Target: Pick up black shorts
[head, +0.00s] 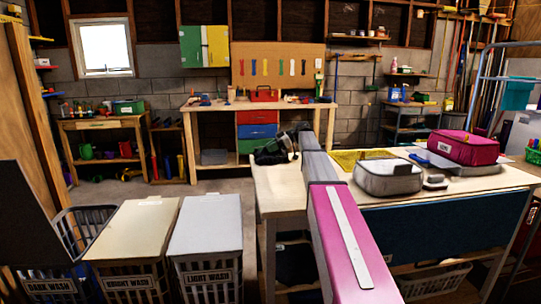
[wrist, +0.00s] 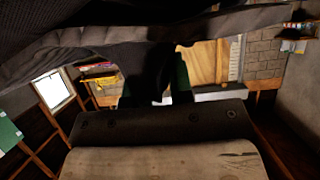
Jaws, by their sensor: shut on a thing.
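The black shorts (head: 272,153) are a dark bunched cloth at the end of my arm, above the left end of the light wooden table in the head view. My gripper (head: 290,142) is shut on them; its fingertips are mostly hidden by the dark cloth and the arm. In the wrist view the black shorts (wrist: 90,45) spread as dark fabric across the top and hang down in the middle. Whether the cloth's lower edge touches the table cannot be told.
Lidded hampers marked bright wash (head: 133,230) and light wash (head: 207,225) stand at front left; the dark wash basket (head: 92,225) has its lid raised. A grey bag (head: 388,178) and a pink bag (head: 465,148) sit on the table to the right. A workbench (head: 215,108) stands behind.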

